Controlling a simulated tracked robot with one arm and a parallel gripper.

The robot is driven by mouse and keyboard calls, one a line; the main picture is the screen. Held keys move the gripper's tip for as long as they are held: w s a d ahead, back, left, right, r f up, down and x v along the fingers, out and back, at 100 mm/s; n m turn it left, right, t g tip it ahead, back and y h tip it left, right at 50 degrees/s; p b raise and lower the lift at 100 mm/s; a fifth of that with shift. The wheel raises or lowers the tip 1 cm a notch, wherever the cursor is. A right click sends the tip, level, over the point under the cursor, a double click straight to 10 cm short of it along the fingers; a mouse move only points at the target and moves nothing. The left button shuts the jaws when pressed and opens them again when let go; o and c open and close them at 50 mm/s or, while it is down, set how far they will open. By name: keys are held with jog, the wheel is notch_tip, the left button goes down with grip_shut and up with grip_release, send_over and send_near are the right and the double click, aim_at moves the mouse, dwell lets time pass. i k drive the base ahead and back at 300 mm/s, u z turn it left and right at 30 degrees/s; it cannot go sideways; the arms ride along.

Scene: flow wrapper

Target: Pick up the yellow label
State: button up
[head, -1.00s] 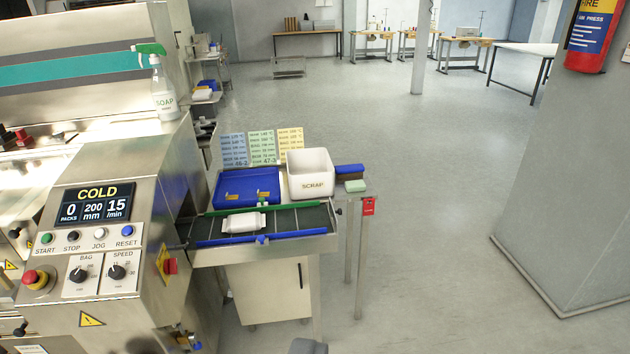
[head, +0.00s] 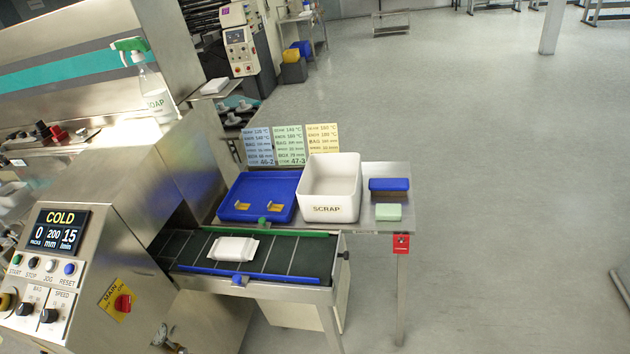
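A yellow card (head: 323,139) with printed lines stands upright at the back of the steel side table, to the right of a green card (head: 290,145) and a blue card (head: 259,146). Its lower part is hidden behind the white SCRAP bin (head: 331,208). My gripper is not in view.
A white pack (head: 233,249) lies on the dark conveyor (head: 300,256) in front of the tray. A blue block (head: 389,184) and a green block (head: 388,212) sit right of the bin. The wrapper machine (head: 130,200) fills the left. Floor (head: 500,200) is clear on the right.

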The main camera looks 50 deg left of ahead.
aim_at(270, 207)
jog(key=u, duration=0.3)
jog(key=i, duration=1.3)
jog(key=u, duration=1.1)
jog(key=i, duration=0.7)
jog(key=u, duration=0.45)
jog(key=k, duration=0.85)
jog(key=u, duration=0.2)
jog(key=i, duration=0.85)
jog(key=z, duration=0.1)
